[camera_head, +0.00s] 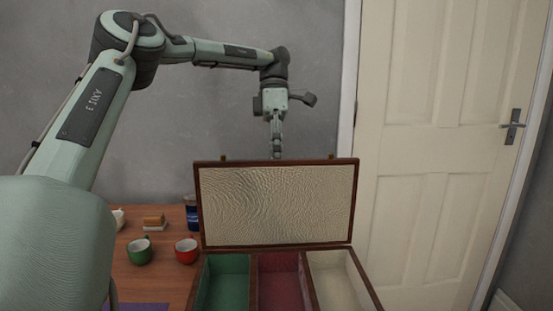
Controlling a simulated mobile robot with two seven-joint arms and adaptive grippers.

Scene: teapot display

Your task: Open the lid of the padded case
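The padded case (309,279) stands on the table with its lid (277,203) raised upright, showing a cream padded lining inside a dark wooden frame. Its visible compartments are green on the left, red in the middle and cream on the right; they look empty. My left gripper (277,152) points down behind the lid's top edge. Its fingertips are partly hidden by the lid, and I cannot tell whether they touch it or how far apart they are. My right gripper is not in view.
A grey wall is behind; a closed cream door (435,150) is at the right.

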